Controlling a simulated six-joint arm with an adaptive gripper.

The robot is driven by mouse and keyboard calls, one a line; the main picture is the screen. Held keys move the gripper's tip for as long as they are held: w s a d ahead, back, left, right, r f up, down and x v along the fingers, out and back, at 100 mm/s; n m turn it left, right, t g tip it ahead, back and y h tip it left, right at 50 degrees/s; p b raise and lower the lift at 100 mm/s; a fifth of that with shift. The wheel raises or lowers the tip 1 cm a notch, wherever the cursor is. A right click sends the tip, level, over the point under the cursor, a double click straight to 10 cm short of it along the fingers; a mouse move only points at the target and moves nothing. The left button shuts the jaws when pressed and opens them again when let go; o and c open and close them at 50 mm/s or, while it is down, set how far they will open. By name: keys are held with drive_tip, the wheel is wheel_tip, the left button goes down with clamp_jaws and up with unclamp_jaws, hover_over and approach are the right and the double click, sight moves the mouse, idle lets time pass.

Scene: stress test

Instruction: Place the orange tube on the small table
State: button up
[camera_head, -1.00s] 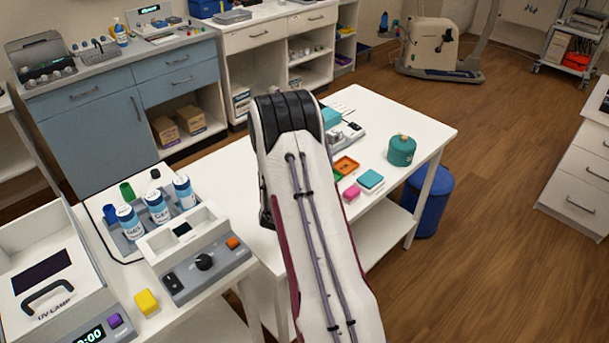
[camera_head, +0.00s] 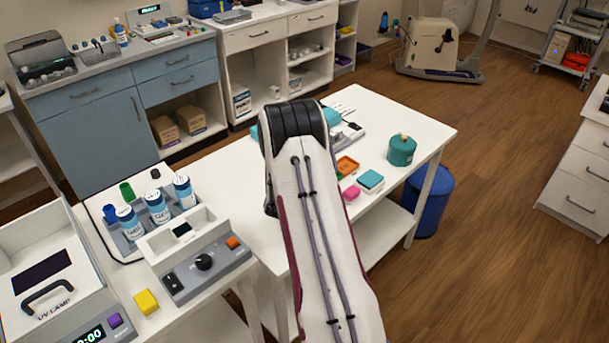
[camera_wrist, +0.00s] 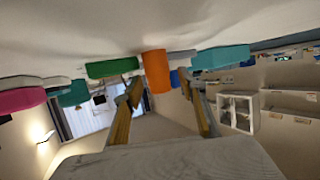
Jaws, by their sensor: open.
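In the wrist view, which is upside down, the orange tube (camera_wrist: 156,70) stands against a white surface at the top of the picture. My gripper (camera_wrist: 160,86) is open, with one finger on each side of the tube in the picture. Whether the tube is fully between the fingers or just beyond them, I cannot tell; no contact shows.
In the wrist view a green block (camera_wrist: 112,67) and a teal block (camera_wrist: 221,57) flank the tube. A grey device (camera_head: 205,265) stands front left.

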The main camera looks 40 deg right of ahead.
drive_tip(key=c, duration=1.1)
drive_tip(key=shift+r, duration=0.2)
wheel_tip(320, 180, up, 10)
drive_tip(key=shift+f, duration=0.15)
idle(0.9)
drive_tip(key=w+a+r+n+t+y, duration=0.2)
drive_tip(key=a+r+n+y, duration=0.1)
drive_tip(key=a, duration=0.8)
drive_tip(key=w+a+r+n+t+y, duration=0.1)
drive_tip(key=a+r+n+t+y, duration=0.15)
drive_tip(key=a, duration=0.85)
drive_tip(key=w+a+r+n+t+y, duration=0.2)
drive_tip(key=a+r+n+y, duration=0.15)
drive_tip(key=a, duration=0.75)
drive_tip(key=s+a+r+n+y, duration=0.2)
drive_tip(key=s+a, duration=0.1)
drive_tip(key=a, duration=0.8)
drive_tip(key=shift+s+a+y, duration=0.3)
drive_tip(key=shift+s+a, duration=0.05)
